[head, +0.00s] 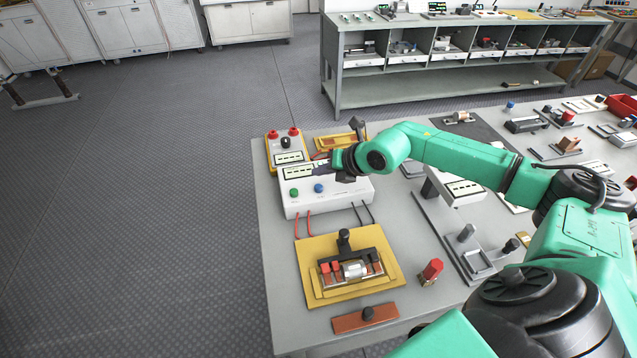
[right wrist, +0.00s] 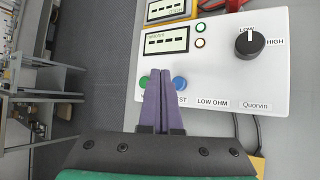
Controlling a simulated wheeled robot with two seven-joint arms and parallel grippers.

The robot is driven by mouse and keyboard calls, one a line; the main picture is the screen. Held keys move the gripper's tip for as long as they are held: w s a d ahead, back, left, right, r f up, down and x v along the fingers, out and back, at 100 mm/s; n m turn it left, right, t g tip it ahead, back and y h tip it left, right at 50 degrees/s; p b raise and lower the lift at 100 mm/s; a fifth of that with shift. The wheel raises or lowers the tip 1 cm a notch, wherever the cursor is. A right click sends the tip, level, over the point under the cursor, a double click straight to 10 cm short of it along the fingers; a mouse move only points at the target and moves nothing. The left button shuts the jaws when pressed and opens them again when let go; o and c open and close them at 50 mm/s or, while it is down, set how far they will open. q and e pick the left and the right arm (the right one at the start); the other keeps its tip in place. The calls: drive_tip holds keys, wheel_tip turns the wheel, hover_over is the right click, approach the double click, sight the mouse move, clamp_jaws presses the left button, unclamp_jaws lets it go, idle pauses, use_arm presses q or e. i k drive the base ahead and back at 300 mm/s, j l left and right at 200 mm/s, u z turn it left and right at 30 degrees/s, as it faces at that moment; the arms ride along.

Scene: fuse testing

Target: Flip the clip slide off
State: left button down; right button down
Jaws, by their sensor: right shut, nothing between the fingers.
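The yellow fixture board (head: 309,283) lies at the front left of the table. On it a black clip piece with an upright knob (head: 344,240) sits behind a silver cylinder (head: 354,269) and red blocks. I cannot tell which part is the clip slide or how it is set. My right gripper (head: 318,168) is shut and empty over the white low-ohm tester (head: 340,192). In the right wrist view its purple fingertips (right wrist: 157,72) are together, between the green button (right wrist: 143,83) and blue button (right wrist: 179,84). My left gripper is not in view.
A yellow meter with red knobs (head: 286,150) stands behind the tester. Red and black leads run from the tester to the board. A red-capped part (head: 431,271) and a brown bar with a knob (head: 365,318) lie near the board. Fixtures crowd the right side.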

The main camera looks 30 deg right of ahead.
sight(346, 253)
drive_tip(key=k, duration=1.5)
